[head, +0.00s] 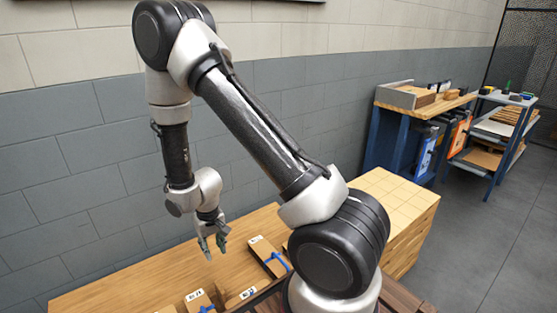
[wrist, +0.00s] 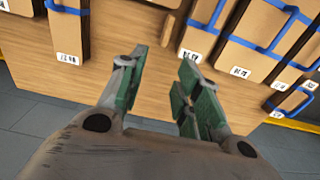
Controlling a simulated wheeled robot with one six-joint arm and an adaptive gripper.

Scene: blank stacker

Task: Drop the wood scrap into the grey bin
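My gripper (head: 212,248) hangs over the wooden table at the left, pointing down, in the head view. In the wrist view my gripper (wrist: 162,66) has its two green-padded fingers apart with nothing between them. A small brown wooden piece (wrist: 168,27), which looks like the wood scrap, lies on the table just beyond the fingertips in the wrist view. I cannot make it out in the head view. No grey bin can be clearly told in either view.
The wooden table (head: 120,290) bears several labelled, blue-strapped cardboard-coloured packs; one (head: 266,256) lies right of the gripper. A stack of wooden blanks (head: 400,200) stands at right. A blue workbench (head: 388,125) with a grey open tray (head: 393,97) is farther back. Grey floor (head: 500,200) is clear.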

